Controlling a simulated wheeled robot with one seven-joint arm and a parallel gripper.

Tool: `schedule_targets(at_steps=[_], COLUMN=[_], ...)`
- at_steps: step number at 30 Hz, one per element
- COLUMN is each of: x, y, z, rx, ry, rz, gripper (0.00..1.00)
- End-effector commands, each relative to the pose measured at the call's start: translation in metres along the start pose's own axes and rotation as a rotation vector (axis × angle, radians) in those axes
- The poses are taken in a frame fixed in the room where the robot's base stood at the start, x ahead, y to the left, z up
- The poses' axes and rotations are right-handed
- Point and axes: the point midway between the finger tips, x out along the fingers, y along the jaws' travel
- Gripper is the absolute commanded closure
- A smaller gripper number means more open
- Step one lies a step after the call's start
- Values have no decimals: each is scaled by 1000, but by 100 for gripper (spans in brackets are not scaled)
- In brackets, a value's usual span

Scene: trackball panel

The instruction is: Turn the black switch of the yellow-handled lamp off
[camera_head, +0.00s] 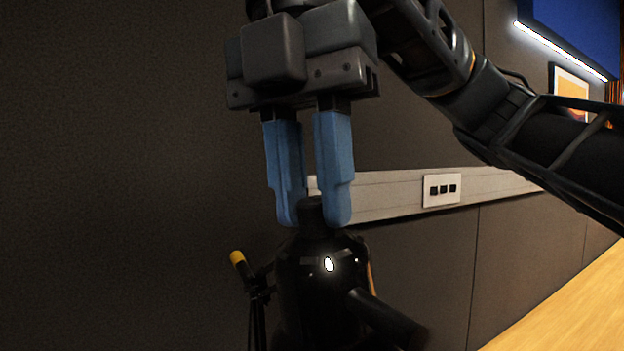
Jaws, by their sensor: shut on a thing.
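The lamp (315,285) is a glossy black rounded body at the bottom centre, with a bright highlight on its front. Its black switch (311,211) is a short knob on top of the body. The yellow handle (238,260) sticks out at the lamp's left on a thin dark arm. My gripper (312,222) comes down from above with two blue fingers. The fingertips stand on both sides of the switch and are shut on it. The right finger hides part of the knob. The lamp's lower part is cut off by the frame.
A dark panelled wall stands behind, with a pale rail and a white socket plate (442,190). A black cylinder (388,318) juts from the lamp to the lower right. A wooden surface (570,305) lies at the right. A lit strip and a framed picture (571,87) are at the upper right.

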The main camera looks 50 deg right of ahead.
Motion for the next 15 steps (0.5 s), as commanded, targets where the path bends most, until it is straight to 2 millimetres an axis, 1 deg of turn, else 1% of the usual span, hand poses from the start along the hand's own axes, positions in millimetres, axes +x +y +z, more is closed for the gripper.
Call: schedule_targets(at_steps=[1, 5, 15], x=[0, 0, 0], y=[0, 0, 0], z=[0, 0, 0], rx=[0, 0, 32], ry=[0, 0, 0], rz=[0, 1, 6], gripper=[88, 100, 100])
